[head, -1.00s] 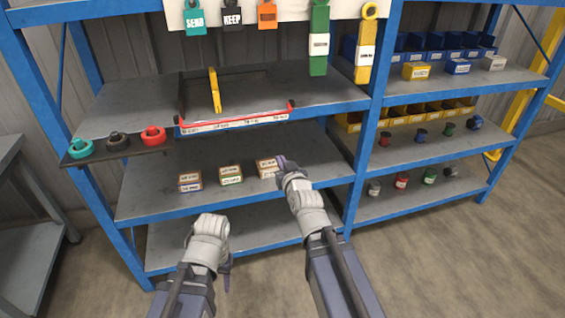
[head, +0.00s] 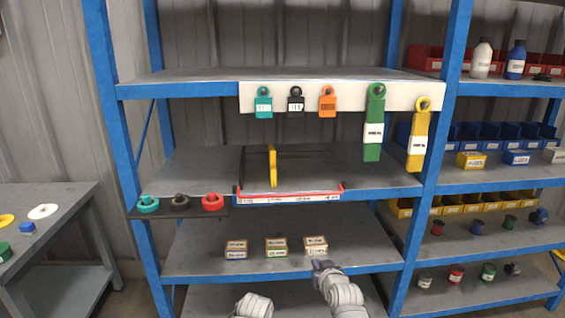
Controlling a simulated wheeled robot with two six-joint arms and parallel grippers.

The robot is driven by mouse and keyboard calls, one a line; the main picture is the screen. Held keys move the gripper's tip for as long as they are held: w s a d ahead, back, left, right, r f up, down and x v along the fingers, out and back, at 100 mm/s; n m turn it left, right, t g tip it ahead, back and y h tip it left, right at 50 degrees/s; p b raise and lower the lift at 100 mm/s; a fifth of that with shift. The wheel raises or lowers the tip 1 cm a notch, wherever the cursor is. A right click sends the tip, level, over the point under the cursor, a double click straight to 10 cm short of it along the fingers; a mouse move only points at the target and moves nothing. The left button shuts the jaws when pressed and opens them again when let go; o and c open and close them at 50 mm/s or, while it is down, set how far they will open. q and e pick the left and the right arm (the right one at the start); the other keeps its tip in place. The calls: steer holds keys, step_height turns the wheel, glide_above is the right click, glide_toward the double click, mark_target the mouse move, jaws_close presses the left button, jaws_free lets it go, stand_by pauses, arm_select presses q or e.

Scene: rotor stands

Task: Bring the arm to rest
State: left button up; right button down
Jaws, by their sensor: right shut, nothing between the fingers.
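My right gripper (head: 325,268) shows at the bottom centre of the head view, shut and empty, in front of the lower shelf's front edge. It is just below the rightmost of three small labelled boxes (head: 315,246) and looks apart from it. My left arm's wrist shows at the bottom edge, left of the right one. Its fingers are out of view.
The blue rack's lower shelf (head: 200,249) holds the boxes. Above it are a red-edged tray (head: 290,196), a side ledge with three rings (head: 180,212), and hanging tags on a white board (head: 345,97). A grey table (head: 60,215) stands at left.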

arm_select(q)
step_height(320, 180, up, 19)
steer(key=p, duration=1.7)
steer(key=shift+r, duration=0.2)
arm_select(e)
steer(key=s+a+r+g+h, duration=0.1)
steer(key=s+a+r+g, duration=0.1)
steer(key=s+g, duration=0.2)
steer(key=s+a+r+n+g+h, duration=0.1)
steer(key=s+g, duration=0.4)
steer(key=s, duration=0.6)
steer(key=s+a+r+n+g+h, duration=0.1)
steer(key=s+a+r+g, duration=0.2)
steer(key=s, duration=0.4)
steer(key=shift+s+a+r+g, duration=0.35)
steer(key=shift+a+g, duration=0.1)
steer(key=shift+g, duration=0.25)
